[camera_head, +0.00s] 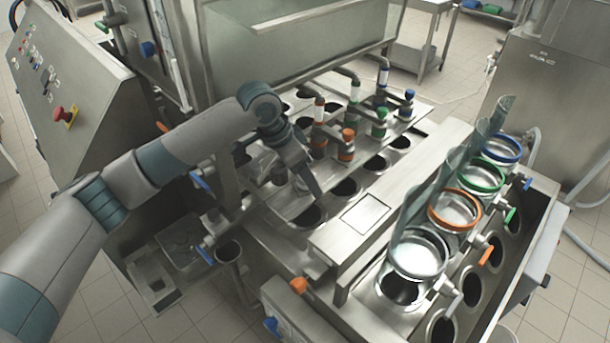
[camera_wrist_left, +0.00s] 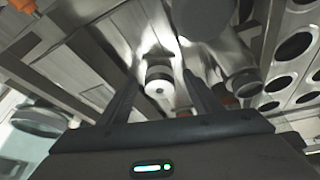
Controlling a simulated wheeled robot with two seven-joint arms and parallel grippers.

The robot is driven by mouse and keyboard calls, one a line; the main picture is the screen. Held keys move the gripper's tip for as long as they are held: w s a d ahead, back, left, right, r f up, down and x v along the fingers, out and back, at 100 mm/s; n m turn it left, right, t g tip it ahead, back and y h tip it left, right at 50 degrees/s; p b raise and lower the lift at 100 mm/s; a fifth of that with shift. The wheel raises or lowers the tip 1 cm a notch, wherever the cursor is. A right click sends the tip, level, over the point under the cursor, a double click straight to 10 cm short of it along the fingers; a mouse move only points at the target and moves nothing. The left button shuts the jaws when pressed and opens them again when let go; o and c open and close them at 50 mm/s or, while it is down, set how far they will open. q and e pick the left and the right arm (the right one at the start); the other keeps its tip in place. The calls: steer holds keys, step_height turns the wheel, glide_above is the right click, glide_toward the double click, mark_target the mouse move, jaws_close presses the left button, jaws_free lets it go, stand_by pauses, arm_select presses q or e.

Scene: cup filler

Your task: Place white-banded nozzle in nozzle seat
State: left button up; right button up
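My left gripper (camera_head: 308,186) reaches over the machine deck in the head view, fingers pointing down. In the left wrist view the two fingers (camera_wrist_left: 159,76) stand apart. Between them is a short pale cylinder with a dark band and a white end with a small hole, which looks like the white-banded nozzle (camera_wrist_left: 159,86). Gaps show on both sides of it. In the head view my arm hides this nozzle. I cannot tell which part is its seat. My right gripper is in neither view.
Orange (camera_head: 347,143), green (camera_head: 379,121) and blue (camera_head: 407,102) nozzles stand in a row beyond my gripper. A glass cup (camera_head: 418,253) without a coloured band and the orange-rimmed cup (camera_head: 455,209) stand at the right. An open hole (camera_head: 308,215) lies close to my fingers.

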arm_select(q)
steer(key=shift+r, duration=0.1)
steer(key=shift+a+r+b, duration=0.15)
steer(key=shift+r+b, duration=0.15)
steer(key=shift+r, duration=0.15)
steer(key=b+v, duration=0.3)
steer(key=v, duration=0.8)
